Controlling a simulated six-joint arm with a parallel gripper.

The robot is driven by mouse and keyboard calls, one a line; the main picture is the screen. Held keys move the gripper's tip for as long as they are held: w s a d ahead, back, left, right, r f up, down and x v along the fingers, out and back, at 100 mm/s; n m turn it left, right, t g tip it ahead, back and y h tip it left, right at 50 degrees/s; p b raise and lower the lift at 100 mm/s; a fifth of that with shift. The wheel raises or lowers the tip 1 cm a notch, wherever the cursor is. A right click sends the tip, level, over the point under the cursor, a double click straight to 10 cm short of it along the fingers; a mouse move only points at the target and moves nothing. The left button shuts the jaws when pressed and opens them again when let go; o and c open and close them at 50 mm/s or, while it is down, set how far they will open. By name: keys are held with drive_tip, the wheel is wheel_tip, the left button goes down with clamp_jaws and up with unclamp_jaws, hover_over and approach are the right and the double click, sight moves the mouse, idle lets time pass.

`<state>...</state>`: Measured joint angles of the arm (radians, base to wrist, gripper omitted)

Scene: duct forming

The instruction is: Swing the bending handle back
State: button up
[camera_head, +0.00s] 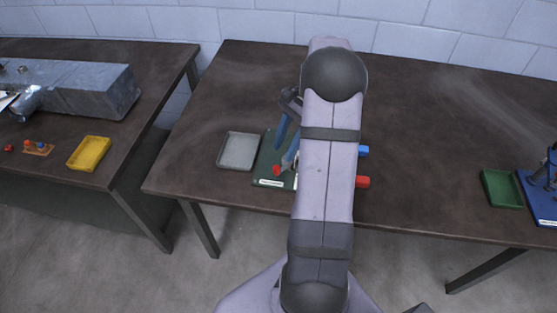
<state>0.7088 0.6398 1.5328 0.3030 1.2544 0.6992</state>
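A bending tool stands on a green base plate (262,172) with a white label, near the front edge of the middle table. A slanted blue-grey bar (281,130) and a red-ended part (277,170) show at its left side. I cannot tell which of these is the bending handle. A blue grip (363,151) and a red grip (362,182) stick out to the right from behind my arm. My arm covers the middle of the tool. My gripper cannot be made out clearly behind it, nor whether it touches the handle.
A grey tray (239,151) lies left of the base plate. A green tray (501,188) and a blue-based device (540,197) are at the right. The left table holds a metal duct (85,90) and a yellow tray (89,153). The table between the tool and green tray is clear.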

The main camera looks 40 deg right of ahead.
sight(277, 167)
drive_tip(key=shift+p+x, duration=0.95)
drive_tip(key=shift+x, duration=2.35)
clamp_jaws()
